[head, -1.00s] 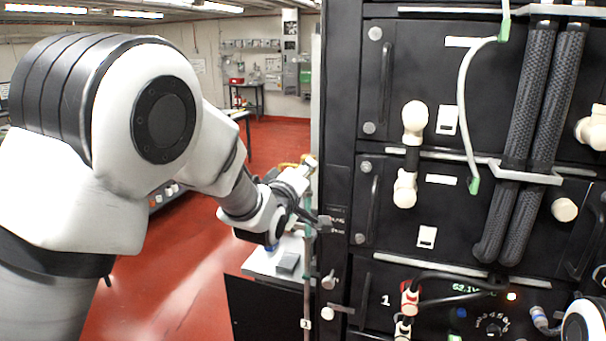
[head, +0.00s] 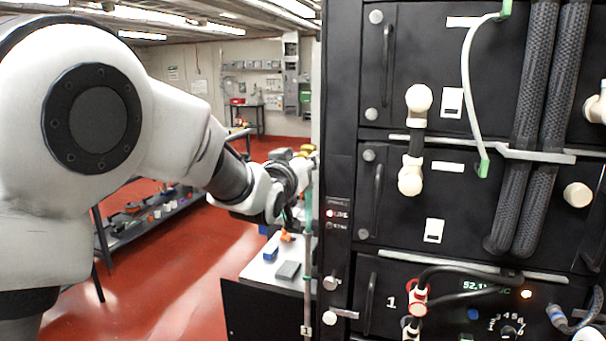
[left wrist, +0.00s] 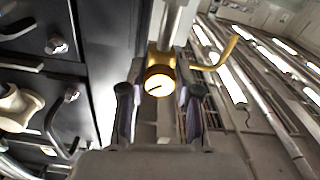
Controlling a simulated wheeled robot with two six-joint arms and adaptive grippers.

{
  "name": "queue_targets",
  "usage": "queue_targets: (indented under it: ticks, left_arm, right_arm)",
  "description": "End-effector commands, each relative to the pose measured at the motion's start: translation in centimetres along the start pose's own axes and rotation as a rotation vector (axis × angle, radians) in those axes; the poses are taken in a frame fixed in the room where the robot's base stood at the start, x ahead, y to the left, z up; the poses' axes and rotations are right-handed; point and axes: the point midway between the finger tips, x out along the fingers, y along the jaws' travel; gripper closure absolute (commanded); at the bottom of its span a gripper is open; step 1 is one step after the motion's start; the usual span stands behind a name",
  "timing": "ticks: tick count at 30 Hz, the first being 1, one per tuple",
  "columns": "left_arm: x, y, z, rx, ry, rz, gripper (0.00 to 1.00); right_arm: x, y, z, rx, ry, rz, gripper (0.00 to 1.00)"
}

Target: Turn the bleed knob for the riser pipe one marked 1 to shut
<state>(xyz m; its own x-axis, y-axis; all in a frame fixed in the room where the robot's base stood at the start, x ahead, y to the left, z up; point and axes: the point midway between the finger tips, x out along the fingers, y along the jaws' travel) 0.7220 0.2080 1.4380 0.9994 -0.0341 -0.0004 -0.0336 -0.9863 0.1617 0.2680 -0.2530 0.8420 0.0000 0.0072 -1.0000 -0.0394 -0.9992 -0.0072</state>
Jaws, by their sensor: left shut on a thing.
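In the left wrist view a round brass-yellow knob (left wrist: 158,80) with a pale face and a dark pointer mark sits between the two dark fingers of my left gripper (left wrist: 158,92). The gripper is shut on it. A pale pipe (left wrist: 178,25) runs behind the knob, and a bent yellow lever (left wrist: 217,55) stands out to its right. In the head view my left gripper (head: 300,168) is at the upper part of a slim greenish riser pipe (head: 308,235) beside the rack; its fingertips are hard to make out. My right gripper is not seen.
A black battery rack (head: 340,120) with cables and connectors stands close on the right. A red lamp (head: 330,213) is lit on its edge. A white-topped bench (head: 262,270) with small items is below the gripper.

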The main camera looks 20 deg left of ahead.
Motion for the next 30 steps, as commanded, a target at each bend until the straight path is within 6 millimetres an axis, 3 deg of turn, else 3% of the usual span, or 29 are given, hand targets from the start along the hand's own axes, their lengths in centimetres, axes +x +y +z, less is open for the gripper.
queue_targets:
  ticks: [6,30]
  left_arm:
    - [0.0,-0.1,0.3,0.202,0.002,0.000,1.00]
    - [0.0,-0.2,0.1,0.961,0.003,-0.001,1.00]
  right_arm:
    - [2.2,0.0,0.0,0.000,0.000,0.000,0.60]
    - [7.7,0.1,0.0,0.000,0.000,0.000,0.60]
